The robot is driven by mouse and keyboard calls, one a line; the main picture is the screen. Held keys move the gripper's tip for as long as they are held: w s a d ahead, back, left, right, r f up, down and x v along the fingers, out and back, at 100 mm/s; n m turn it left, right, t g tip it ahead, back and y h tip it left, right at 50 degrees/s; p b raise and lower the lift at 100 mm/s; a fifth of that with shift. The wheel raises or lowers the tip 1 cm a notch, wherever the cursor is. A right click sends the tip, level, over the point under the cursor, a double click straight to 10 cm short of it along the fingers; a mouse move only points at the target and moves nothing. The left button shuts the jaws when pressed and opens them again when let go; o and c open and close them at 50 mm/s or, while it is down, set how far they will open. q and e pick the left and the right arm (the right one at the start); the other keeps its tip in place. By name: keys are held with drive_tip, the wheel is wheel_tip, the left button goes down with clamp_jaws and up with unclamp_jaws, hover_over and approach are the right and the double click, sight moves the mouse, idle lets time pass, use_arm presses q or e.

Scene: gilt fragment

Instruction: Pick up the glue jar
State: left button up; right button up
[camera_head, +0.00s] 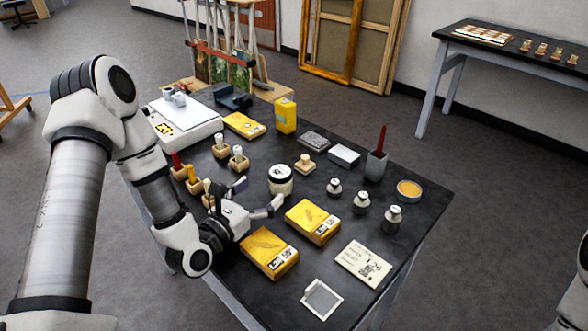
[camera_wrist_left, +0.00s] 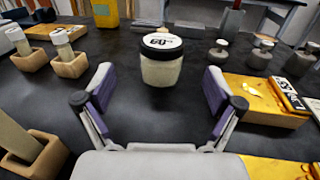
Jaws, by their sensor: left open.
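The glue jar (camera_head: 280,181) is a squat cream jar with a dark-rimmed white lid, standing upright on the black table (camera_head: 325,249). In the left wrist view the jar (camera_wrist_left: 161,62) stands straight ahead, with part of its lid lettering visible. My left gripper (camera_head: 258,196) is open and empty, low over the table on the near side of the jar. In the left wrist view its two fingers (camera_wrist_left: 158,88) are spread wide, and the jar lies just beyond and between their tips, apart from both. My right gripper is not in view.
Two yellow boxes (camera_head: 313,221) lie right of and below the gripper. Small bottles in wooden blocks (camera_head: 239,159) stand left of the jar. Several metal weights (camera_head: 361,200) stand to its right. A wooden-knobbed stamp (camera_head: 305,164) sits behind it.

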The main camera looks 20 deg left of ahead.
sight(281, 170)
use_arm(q)
drive_tip(key=w, duration=0.2)
drive_tip(key=w+d+p, duration=0.1)
drive_tip(key=w, duration=0.5)
drive_tip(key=shift+d+r+p, duration=0.3)
drive_tip(key=shift+p, duration=0.05)
drive_tip(key=shift+s+a, duration=0.1)
drive_tip(key=shift+s, duration=0.05)
drive_tip(key=shift+c, duration=1)
drive_tip(key=c, duration=1.2)
